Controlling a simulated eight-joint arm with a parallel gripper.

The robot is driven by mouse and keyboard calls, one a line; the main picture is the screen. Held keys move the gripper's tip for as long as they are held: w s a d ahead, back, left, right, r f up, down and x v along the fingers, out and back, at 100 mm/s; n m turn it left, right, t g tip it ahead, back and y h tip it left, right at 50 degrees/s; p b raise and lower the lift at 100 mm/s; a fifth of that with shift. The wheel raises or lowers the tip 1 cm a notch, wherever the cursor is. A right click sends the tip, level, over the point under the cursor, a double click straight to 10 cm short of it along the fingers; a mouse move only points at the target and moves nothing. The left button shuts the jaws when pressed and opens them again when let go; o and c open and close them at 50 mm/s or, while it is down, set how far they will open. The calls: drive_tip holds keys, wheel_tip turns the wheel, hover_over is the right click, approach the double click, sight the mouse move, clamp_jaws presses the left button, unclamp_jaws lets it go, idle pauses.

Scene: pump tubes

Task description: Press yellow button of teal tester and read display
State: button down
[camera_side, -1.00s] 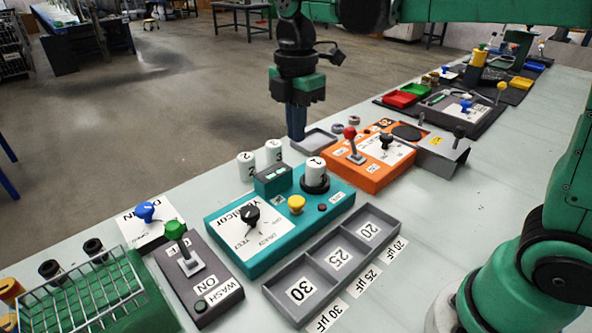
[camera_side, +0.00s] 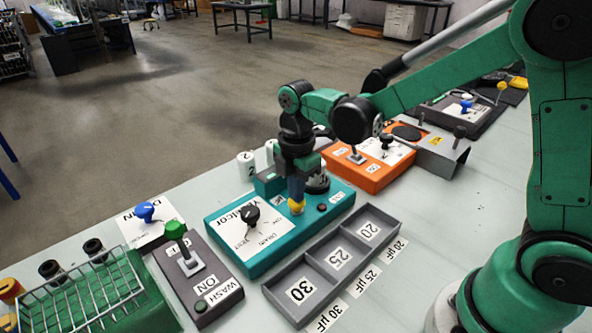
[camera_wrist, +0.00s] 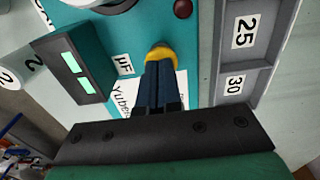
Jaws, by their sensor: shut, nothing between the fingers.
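The teal tester (camera_side: 285,246) stands mid-table, with a black knob (camera_side: 250,214) on its white panel. My gripper (camera_side: 296,196) points down at the tester with its fingers shut and empty. The fingertips are at the yellow button (camera_side: 297,208), which they partly cover. In the wrist view the button (camera_wrist: 161,51) shows as a yellow rim around the tips; they appear to touch it, but I cannot tell how far it is pressed. The display box (camera_side: 268,183) is partly hidden in the side view. In the wrist view the display (camera_wrist: 70,74) has two pale green lit windows; no digits are legible.
A grey tray (camera_side: 334,262) marked 30, 25 and 20 lies in front of the tester. A grey lever box (camera_side: 205,283) is to its left and an orange box (camera_side: 371,176) to its right. White numbered tubes (camera_side: 246,164) stand behind, close to my wrist.

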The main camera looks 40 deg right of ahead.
drive_tip(key=shift+f, duration=0.95)
wheel_tip(320, 180, up, 14)
drive_tip(key=shift+r, duration=0.2)
idle(0.7)
drive_tip(key=s+d+f+m+t, duration=0.1)
drive_tip(key=s+f+m+t, duration=0.1)
drive_tip(key=m, duration=0.7)
drive_tip(key=s+d+f+m+t, duration=0.1)
drive_tip(key=s+f+m+t, duration=0.2)
drive_tip(key=m, duration=0.6)
drive_tip(key=s+t, duration=0.2)
drive_tip(key=shift+s+d, duration=0.3)
drive_tip(key=shift+d, duration=0.05)
